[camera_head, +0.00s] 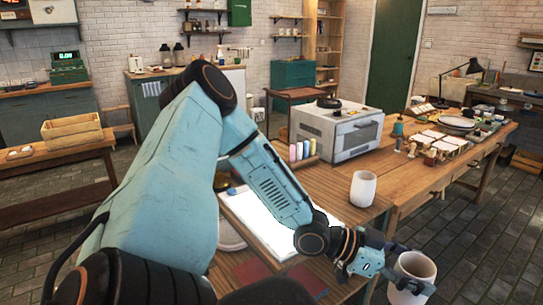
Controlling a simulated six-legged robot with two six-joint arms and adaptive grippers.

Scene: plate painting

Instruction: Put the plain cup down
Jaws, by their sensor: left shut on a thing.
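My left gripper (405,268) is shut on a plain whitish cup (415,268) at the lower right. The cup is close to upright with its open rim up, and the fingers cover part of its side. In the picture it shows to the right of the near table's edge, against the floor; its height cannot be told. A second whitish cup (363,188) stands upright on the near wooden table (331,205), apart from my gripper. My right gripper is not in view.
A white lit panel (255,214) lies on the table under my left arm, with a dark red sheet (250,274) nearer. A grey oven-like box (337,131) and several coloured bottles (302,150) stand behind. Bare wood surrounds the standing cup.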

